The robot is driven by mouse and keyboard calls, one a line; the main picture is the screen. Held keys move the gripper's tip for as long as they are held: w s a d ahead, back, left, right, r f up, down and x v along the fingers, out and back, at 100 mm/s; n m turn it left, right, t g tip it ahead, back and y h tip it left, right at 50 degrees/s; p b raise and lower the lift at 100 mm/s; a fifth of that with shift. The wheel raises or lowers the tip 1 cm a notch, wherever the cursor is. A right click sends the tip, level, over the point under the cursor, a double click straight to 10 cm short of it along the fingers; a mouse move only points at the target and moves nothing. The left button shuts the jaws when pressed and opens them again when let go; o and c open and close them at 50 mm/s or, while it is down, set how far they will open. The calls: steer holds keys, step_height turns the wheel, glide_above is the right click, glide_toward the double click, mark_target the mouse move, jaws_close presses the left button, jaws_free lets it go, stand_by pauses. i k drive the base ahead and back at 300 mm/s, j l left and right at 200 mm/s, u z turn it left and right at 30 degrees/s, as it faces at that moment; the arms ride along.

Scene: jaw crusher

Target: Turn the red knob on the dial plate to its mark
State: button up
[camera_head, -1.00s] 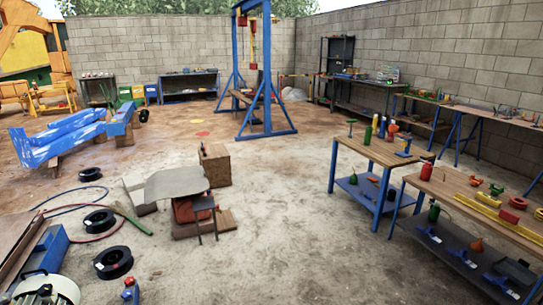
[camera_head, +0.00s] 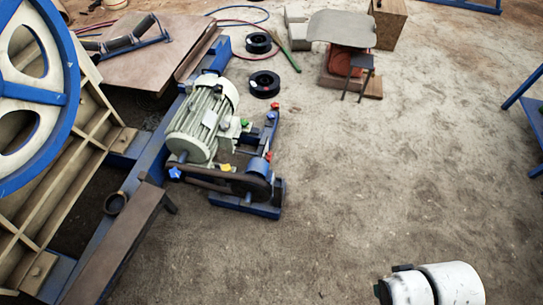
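Small coloured knobs show on the blue motor frame in the middle of the view. One red knob (camera_head: 275,106) is at the frame's far right, and another small red piece (camera_head: 268,156) is nearer on the same side. A green knob (camera_head: 245,123), a yellow knob (camera_head: 226,168) and a blue knob (camera_head: 175,173) are around the motor. I cannot make out a dial plate or its mark at this size, nor which red piece is the dial's knob. White rounded links of my arm show at the bottom right; my gripper is not in view.
A grey-green motor (camera_head: 202,120) sits on the blue frame beside a big blue-rimmed wheel (camera_head: 38,90) at left. Black rings (camera_head: 264,84) and a stool-like stand (camera_head: 362,68) lie farther back. Bare concrete is open in the middle and right; a blue-legged table (camera_head: 530,122) edges the right.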

mark_target(268, 156)
steer(key=l+u, duration=0.4)
steer(key=l, duration=0.3)
steer(key=i+z, duration=0.15)
steer(key=i, duration=1)
steer(key=i+j+z, duration=0.15)
steer(key=i, duration=1)
